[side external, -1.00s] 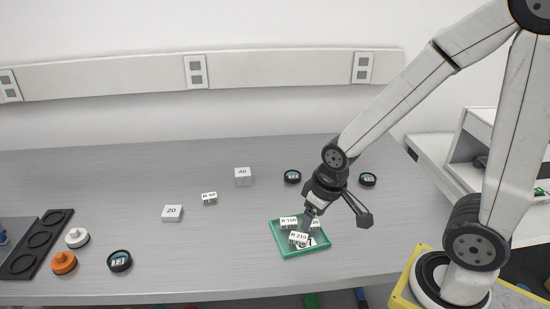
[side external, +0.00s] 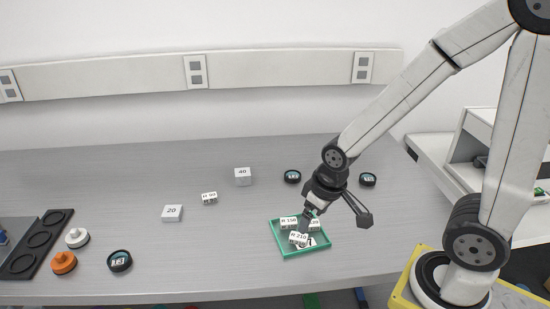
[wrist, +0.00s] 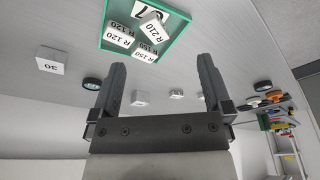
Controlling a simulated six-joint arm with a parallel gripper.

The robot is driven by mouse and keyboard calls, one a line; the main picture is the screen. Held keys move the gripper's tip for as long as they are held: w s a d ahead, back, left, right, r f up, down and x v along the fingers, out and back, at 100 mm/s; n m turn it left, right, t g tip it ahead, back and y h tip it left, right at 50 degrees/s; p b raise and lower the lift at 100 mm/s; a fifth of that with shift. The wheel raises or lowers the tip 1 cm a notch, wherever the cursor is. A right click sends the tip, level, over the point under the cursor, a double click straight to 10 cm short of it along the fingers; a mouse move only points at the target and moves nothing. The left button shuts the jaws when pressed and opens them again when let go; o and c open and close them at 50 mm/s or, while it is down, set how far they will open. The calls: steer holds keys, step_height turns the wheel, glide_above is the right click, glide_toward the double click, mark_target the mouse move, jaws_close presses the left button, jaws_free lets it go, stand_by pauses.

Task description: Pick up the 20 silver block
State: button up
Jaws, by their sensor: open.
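The 20 silver block (side external: 172,213) is a small pale block with "20" on top, lying on the left middle of the grey table. It stands apart from other things in the side view; in the wrist view I cannot make it out for sure. My gripper (side external: 305,222) is far to its right, low over the green tray. In the wrist view my gripper (wrist: 161,62) has its two dark fingers spread, with nothing held between them.
The green tray (side external: 322,248) holds several labelled white blocks, R 210 (side external: 298,237) among them. A 40 block (side external: 243,178) and a smaller R-labelled block (side external: 209,198) stand between. Black discs, an orange knob (side external: 63,262) and a white knob (side external: 77,238) lie around.

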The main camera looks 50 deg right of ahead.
mark_target(175, 211)
steer(key=w+a+f+m+y, duration=0.1)
steer(key=w+a+m+y, duration=0.1)
steer(key=w+m, duration=0.3)
steer(key=w+a+f+m+y, duration=0.2)
steer(key=w+a+m, duration=0.1)
steer(key=w+m, duration=0.2)
steer(key=w+a+f+m+y, duration=0.1)
steer(key=w+a+m+y, duration=0.2)
steer(key=w+m, duration=0.3)
steer(key=shift+a+f+t, duration=0.15)
steer(key=shift+f+t, duration=0.15)
steer(key=shift+f, duration=0.1)
steer(key=w+m+t, duration=0.1)
steer(key=w, duration=0.1)
steer(key=w+f+m+t+y, duration=0.1)
steer(key=w+m, duration=0.1)
steer(key=w, duration=0.1)
steer(key=w+m, duration=0.2)
steer(key=shift+w+a+f+t+y, duration=0.2)
steer(key=shift+a+f+t+y, duration=0.1)
steer(key=shift+a+t+y, duration=0.1)
steer(key=w+m+t, duration=0.1)
steer(key=w+m, duration=0.1)
steer(key=w+d+f+m+t, duration=0.1)
steer(key=w+m, duration=0.1)
steer(key=w, duration=0.1)
steer(key=w+m+t, duration=0.2)
steer(key=shift+w+d+f+m, duration=0.2)
steer(key=shift+d+f+m, duration=0.2)
steer(key=shift+a, duration=0.1)
